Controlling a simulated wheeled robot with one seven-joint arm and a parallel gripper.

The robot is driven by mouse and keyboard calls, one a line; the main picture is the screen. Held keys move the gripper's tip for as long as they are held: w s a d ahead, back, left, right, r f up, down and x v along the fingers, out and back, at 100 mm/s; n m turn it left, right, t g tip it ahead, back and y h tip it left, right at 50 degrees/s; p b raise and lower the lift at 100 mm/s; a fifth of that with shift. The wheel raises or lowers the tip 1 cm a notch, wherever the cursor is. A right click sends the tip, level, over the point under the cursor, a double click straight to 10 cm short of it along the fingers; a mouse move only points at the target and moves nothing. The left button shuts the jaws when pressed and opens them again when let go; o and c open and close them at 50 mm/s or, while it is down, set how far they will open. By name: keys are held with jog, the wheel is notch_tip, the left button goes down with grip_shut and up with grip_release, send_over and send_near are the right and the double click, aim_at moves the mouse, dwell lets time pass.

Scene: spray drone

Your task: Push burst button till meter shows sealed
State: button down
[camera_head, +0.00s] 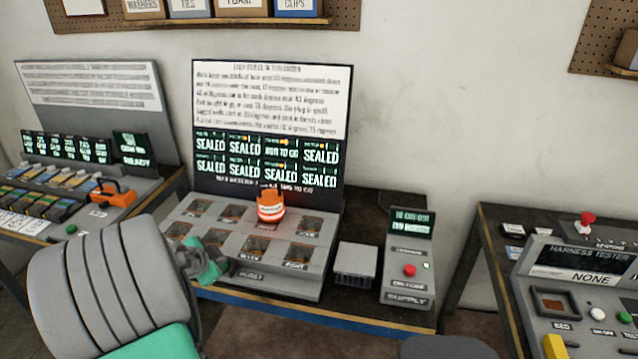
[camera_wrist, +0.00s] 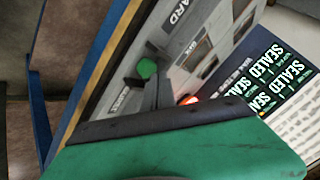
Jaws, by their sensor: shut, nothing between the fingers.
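The console (camera_head: 183,228) has labelled dark panels on its sloped top and an upright board behind it. The green burst button (camera_wrist: 147,68) shows in the wrist view, close beside my shut, empty fingers (camera_wrist: 158,80). In the head view my gripper (camera_head: 222,268) is at the console's front left and hides the button. I cannot tell whether they touch.
A supply box (camera_head: 408,270) with a red button and a grey finned block (camera_head: 355,262) stand right of the console. Another bench at left holds a bin row and an orange tool (camera_head: 112,193). A harness tester (camera_head: 585,258) stands at right.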

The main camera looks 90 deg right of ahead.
jog(key=shift+f+b, duration=0.4)
jog(key=shift+b, duration=0.05)
dwell(0.3)
jog(key=shift+r+p, duration=0.4)
jog(key=shift+r, duration=0.6)
jog(key=shift+r, duration=0.1)
notch_tip(320, 180, up, 6)
jog(key=p, duration=0.3)
dwell(0.4)
